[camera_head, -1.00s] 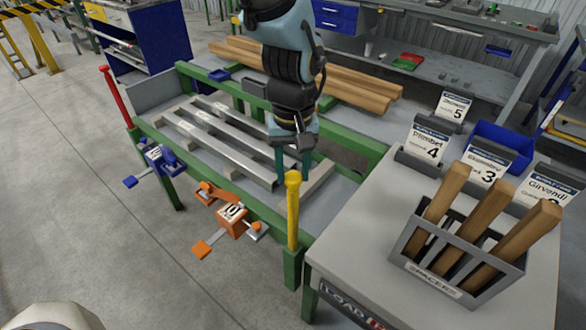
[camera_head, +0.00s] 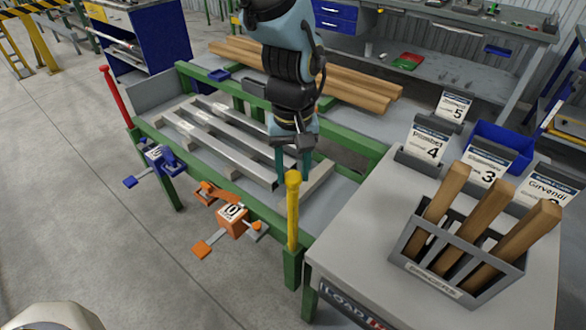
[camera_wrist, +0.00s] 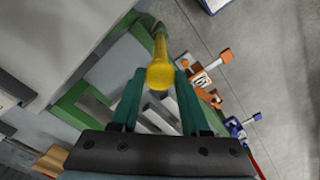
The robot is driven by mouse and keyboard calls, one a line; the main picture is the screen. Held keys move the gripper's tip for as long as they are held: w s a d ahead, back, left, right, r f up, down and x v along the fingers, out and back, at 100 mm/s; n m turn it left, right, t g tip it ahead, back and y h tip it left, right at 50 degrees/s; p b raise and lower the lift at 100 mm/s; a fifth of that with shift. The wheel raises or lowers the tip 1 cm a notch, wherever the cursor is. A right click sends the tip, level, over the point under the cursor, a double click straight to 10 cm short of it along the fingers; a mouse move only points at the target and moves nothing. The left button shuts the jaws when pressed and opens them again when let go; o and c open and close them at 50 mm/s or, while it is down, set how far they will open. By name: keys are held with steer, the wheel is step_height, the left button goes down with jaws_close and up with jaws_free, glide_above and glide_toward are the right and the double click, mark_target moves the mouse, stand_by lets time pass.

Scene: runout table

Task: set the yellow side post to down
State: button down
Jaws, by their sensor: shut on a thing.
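The yellow side post (camera_head: 292,215) stands upright in its green socket at the near right corner of the runout table (camera_head: 262,208). Its rounded top rises above the table frame. In the wrist view the yellow side post (camera_wrist: 160,72) shows between the two green fingers. My gripper (camera_head: 293,168) is at the post's top, pointing down, with one finger on each side, shut on the post. My gripper also shows in the wrist view (camera_wrist: 158,105). The exact contact with the fingers is partly hidden.
A red post (camera_head: 115,97) stands at the table's far left corner. Steel bars (camera_head: 215,135) lie on the table. An orange clamp unit (camera_head: 232,222) and a blue one (camera_head: 160,158) stick out in front. A grey bench with a spacer box (camera_head: 455,268) is close on the right.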

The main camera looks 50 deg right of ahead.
mark_target(293, 200)
step_height(293, 200, down, 20)
steer(key=b, duration=1.1)
steer(key=shift+b, duration=0.35)
steer(key=shift+a+f, duration=0.1)
steer(key=c, duration=0.7)
jaws_free()
steer(key=shift+f, duration=0.1)
steer(key=o, duration=0.3)
steer(key=shift+r, duration=0.2)
step_height(293, 200, up, 11)
steer(key=shift+f+b, duration=0.15)
steer(key=shift+b, duration=0.35)
